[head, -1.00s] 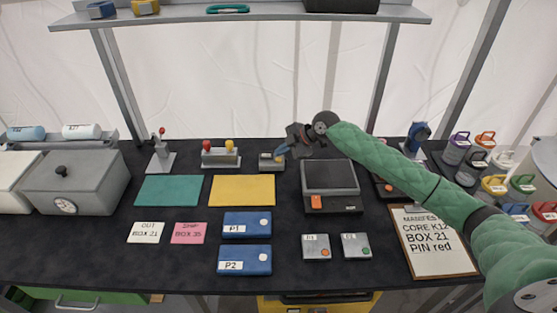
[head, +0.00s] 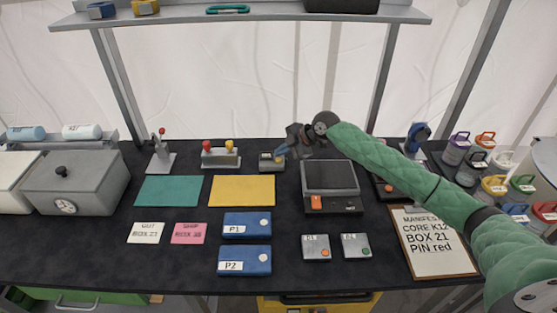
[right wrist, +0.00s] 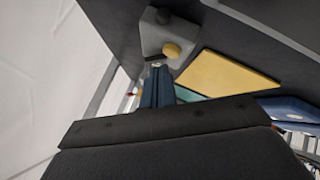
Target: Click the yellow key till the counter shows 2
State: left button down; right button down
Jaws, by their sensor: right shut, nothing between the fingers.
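A small grey counter box (head: 271,166) stands at the back of the table, behind the yellow mat. In the right wrist view the grey box (right wrist: 152,36) carries a round yellow key (right wrist: 172,50) and a dark knob-like part (right wrist: 163,16). My right gripper (head: 282,151) is shut and empty, its blue fingertips at the right rear of the box. In the right wrist view the fingertips (right wrist: 157,68) are close to the box's edge beside the yellow key; I cannot tell whether they touch. No counter number is readable. My left gripper is out of view.
A yellow mat (head: 242,190) lies in front of the box. A base with red and yellow knobs (head: 220,158) stands to its left. A shelf (head: 270,17) spans above.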

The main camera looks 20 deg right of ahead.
jog(key=shift+f, duration=0.1)
dwell(0.7)
jog(key=shift+f, duration=0.3)
jog(key=shift+f+b, duration=0.55)
dwell(0.9)
jog(key=shift+r, duration=0.25)
jog(key=shift+r+p, duration=0.45)
jog(key=shift+r, duration=0.3)
jog(key=shift+r, duration=0.1)
jog(key=shift+r+p, duration=1.15)
jog(key=shift+r, duration=1.2)
